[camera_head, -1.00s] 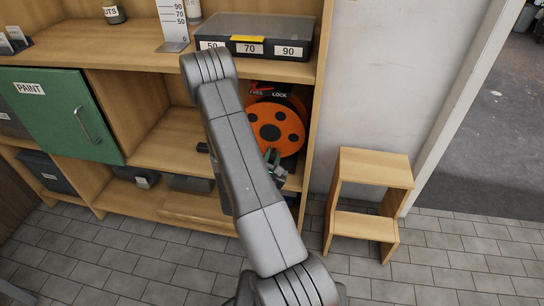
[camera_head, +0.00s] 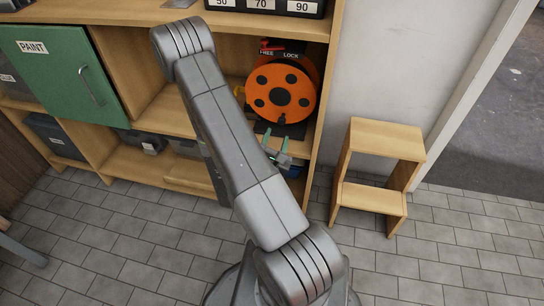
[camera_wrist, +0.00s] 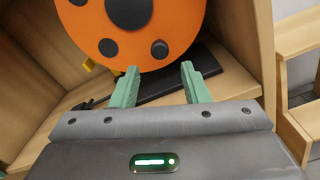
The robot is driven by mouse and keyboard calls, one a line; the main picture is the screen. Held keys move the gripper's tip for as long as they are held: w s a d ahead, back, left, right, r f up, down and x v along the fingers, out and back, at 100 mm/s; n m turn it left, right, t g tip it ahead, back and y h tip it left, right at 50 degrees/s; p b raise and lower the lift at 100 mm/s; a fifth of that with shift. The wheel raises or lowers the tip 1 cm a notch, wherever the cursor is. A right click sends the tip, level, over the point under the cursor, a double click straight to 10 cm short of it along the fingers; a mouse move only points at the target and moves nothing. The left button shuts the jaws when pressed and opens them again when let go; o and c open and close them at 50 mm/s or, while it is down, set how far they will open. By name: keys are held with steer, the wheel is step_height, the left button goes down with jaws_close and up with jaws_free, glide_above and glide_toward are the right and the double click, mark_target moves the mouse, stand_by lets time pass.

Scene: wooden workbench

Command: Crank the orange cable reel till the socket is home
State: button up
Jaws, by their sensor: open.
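The orange cable reel (camera_head: 296,85) stands upright on the shelf at the right end of the unit, its face with dark round spots toward me. In the wrist view the reel (camera_wrist: 180,22) fills the top middle. A dark knob (camera_wrist: 159,48) near its lower edge looks raised, perhaps the crank handle. My gripper (camera_head: 275,141) is below and in front of the reel. In the wrist view its green fingers (camera_wrist: 160,70) are apart with nothing between them, just below the knob and not touching it. I cannot make out the socket.
A red lever (camera_head: 267,47) beside FREE and LOCK labels sits above the reel. A black base plate (camera_wrist: 155,90) lies under it. A wooden side wall closes the bay at right. A wooden step stool (camera_head: 372,195) stands farther right. The tiled floor is open in front.

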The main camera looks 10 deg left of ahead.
steer(key=shift+s+a+b, duration=0.1)
steer(key=shift+s+b, duration=0.8)
steer(key=shift+s, duration=1.9)
